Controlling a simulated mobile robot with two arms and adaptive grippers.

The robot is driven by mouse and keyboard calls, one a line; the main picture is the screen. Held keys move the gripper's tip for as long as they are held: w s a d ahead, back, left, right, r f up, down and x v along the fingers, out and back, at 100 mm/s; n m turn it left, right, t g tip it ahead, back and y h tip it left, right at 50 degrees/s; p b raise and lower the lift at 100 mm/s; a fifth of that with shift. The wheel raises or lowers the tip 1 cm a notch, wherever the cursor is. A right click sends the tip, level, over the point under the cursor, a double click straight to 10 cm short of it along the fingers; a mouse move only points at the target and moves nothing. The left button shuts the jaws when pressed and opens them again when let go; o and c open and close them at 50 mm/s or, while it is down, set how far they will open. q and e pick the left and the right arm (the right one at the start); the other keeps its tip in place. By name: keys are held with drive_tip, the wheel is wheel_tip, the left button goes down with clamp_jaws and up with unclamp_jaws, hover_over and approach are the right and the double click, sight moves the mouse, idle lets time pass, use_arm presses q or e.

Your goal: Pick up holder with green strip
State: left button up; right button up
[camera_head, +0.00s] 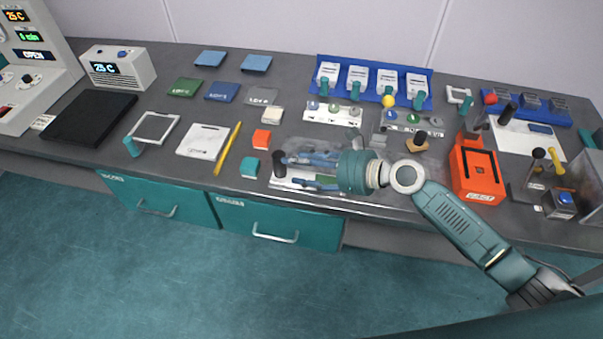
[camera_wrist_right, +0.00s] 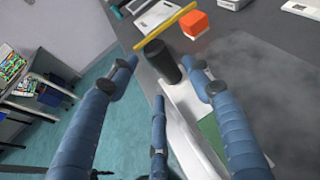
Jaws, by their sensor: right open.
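The holder with the green strip is a pale flat plate (camera_wrist_right: 182,103) with a green strip (camera_wrist_right: 208,130) along it and a black upright cylindrical handle (camera_wrist_right: 160,60) at one end. In the head view its pale edge (camera_head: 290,186) shows at the front of the bench, partly hidden under my right gripper. My right gripper (camera_head: 288,168) has blue fingers and is open beside the black handle. In the right wrist view the open fingers (camera_wrist_right: 160,74) spread to either side of the handle, apparently without gripping it. My left gripper is not in view.
An orange block (camera_head: 262,139), a teal block (camera_head: 250,167) and a yellow stick (camera_head: 228,148) lie left of the holder. An orange box (camera_head: 474,172) stands to the right. Blue racks with white cassettes (camera_head: 358,79) are behind. The bench's front edge is close.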

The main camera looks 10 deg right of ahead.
sight(279, 164)
drive_tip(key=shift+x, duration=0.8)
drive_tip(key=shift+w+a, duration=0.15)
drive_tip(key=shift+a, duration=0.25)
drive_tip(key=p+x, duration=0.1)
drive_tip(key=x, duration=0.2)
drive_tip(key=shift+a+f, duration=0.1)
drive_tip(key=shift+a, duration=0.2)
drive_tip(key=shift+w+a+f, duration=0.2)
drive_tip(key=shift+w+a, duration=0.1)
drive_tip(key=shift+a, duration=0.05)
drive_tip(key=shift+d, duration=0.1)
drive_tip(key=shift+s, duration=0.1)
drive_tip(key=c, duration=1.2)
drive_tip(key=shift+r, duration=0.15)
